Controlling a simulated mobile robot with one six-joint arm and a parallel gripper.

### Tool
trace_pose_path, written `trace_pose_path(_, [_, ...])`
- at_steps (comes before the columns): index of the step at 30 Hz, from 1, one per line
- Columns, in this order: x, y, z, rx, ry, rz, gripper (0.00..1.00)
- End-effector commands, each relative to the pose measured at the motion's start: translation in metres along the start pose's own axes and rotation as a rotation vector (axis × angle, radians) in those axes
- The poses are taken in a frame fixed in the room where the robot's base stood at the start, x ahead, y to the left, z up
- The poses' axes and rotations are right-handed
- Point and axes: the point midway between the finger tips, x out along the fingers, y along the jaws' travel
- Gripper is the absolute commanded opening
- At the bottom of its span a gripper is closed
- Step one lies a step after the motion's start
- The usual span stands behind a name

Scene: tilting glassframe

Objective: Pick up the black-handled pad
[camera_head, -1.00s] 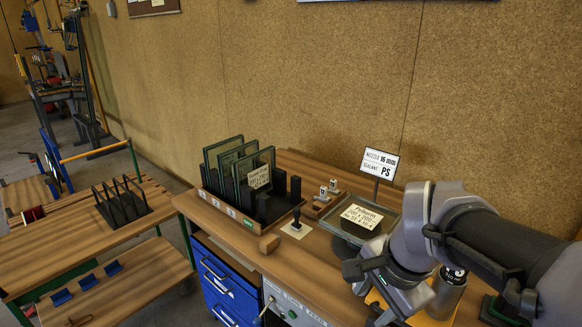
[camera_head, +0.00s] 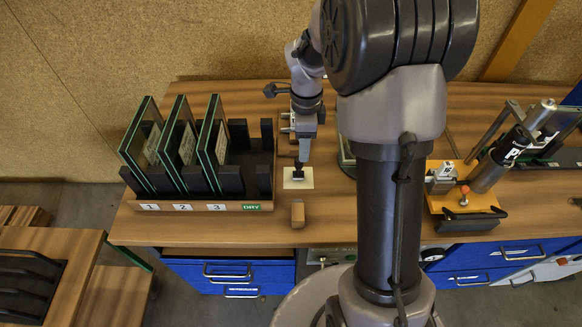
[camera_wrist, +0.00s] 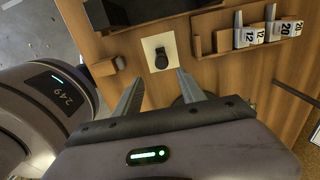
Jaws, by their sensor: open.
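The black-handled pad (camera_head: 298,180) stands on a cream square sheet (camera_head: 305,184) on the wooden bench, just right of the rack. In the wrist view the pad's black handle (camera_wrist: 161,56) shows from above, on the same sheet (camera_wrist: 152,44). My gripper (camera_head: 301,164) points down over the pad, close to its handle, and partly overlaps it in the head view. In the wrist view my gripper (camera_wrist: 160,78) has its two fingers apart, with nothing between them; the pad lies beyond the tips. Whether a finger touches the handle cannot be told.
A rack (camera_head: 190,206) with slots 1, 2, 3 and DRY holds glass frames left of the pad. A small wooden block (camera_head: 298,214) lies in front. A holder with numbered nozzles (camera_wrist: 262,33) is close by. An orange stand (camera_head: 465,212) with a cartridge is at right.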

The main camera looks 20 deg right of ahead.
Motion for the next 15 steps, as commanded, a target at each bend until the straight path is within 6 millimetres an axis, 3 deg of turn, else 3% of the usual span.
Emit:
trace_pose_path(1, [0.022,0.001,0.000,-0.002,0.001,0.004,0.47])
trace_pose_path(4, [0.048,0.000,0.001,-0.002,0.000,0.002,0.47])
trace_pose_path(15, [0.097,-0.003,0.006,-0.004,0.000,0.000,0.47])
